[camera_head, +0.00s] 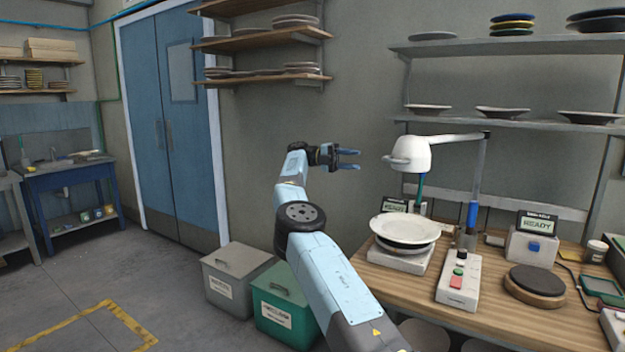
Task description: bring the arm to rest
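My arm rises from the bottom middle in the head view, bent at a dark round joint. My gripper (347,159) is up in the air, pointing right, left of the white lamp-like dryer head (408,153). Its two blue fingers are apart with nothing between them. A white plate (405,229) rests on a pale square stand (399,259) on the wooden bench, below the dryer head. My gripper is not touching the plate or the dryer.
A control box (459,282) with green and red buttons, a dark round pad (537,281) and a READY display (537,223) are on the bench (500,322). Grey (235,276) and green (287,299) bins stand beside it. Plates fill the wall shelves (270,78). Floor at left is clear.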

